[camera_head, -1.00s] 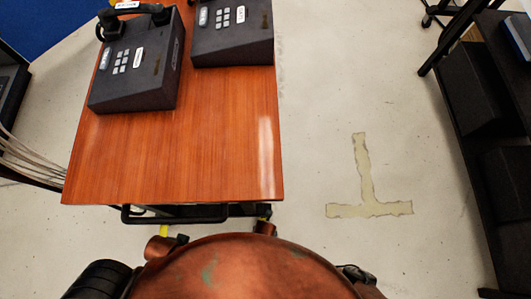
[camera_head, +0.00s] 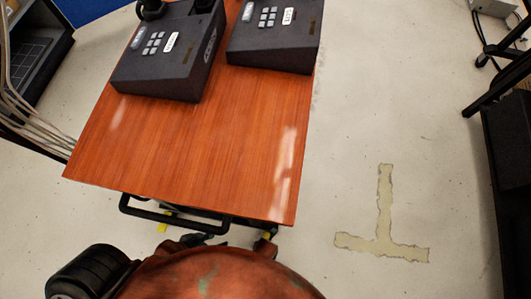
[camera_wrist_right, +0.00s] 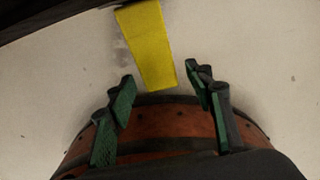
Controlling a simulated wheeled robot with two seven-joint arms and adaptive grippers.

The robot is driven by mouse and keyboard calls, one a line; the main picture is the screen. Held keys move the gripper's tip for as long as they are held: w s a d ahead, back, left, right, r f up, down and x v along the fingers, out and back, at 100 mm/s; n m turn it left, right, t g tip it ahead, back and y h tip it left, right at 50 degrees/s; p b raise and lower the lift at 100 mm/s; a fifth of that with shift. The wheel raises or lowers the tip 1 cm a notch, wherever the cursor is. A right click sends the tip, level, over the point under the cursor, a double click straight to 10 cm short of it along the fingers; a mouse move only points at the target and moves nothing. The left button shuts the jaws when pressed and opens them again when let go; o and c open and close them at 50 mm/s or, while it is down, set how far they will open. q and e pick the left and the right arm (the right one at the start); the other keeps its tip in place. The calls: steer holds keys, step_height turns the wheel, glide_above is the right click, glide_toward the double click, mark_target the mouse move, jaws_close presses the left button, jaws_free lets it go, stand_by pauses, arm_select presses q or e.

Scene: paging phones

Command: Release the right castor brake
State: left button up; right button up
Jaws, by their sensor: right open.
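The yellow brake pedal (camera_wrist_right: 150,50) is a flat tapering strip in the right wrist view, running down from a dark edge at the top. My right gripper (camera_wrist_right: 160,77) is open and empty, its green-padded fingers either side of the pedal's near end in the picture. I cannot tell whether they touch it. In the head view a small yellow piece (camera_head: 267,234) shows under the cart's right front corner, and another yellow piece (camera_head: 163,227) under its left front. My left gripper (camera_head: 200,239) is small and dark near the cart's front edge; its jaws are unclear.
The wooden cart top (camera_head: 215,140) carries a dark phone (camera_head: 160,65) and a second phone (camera_head: 272,45). A black bar (camera_head: 170,213) runs below its front edge. Cables (camera_head: 28,110) hang at left. The floor with a tape mark (camera_head: 384,215) is open at right.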

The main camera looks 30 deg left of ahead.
steer(key=shift+c, duration=0.3)
jaws_close()
stand_by(0.3)
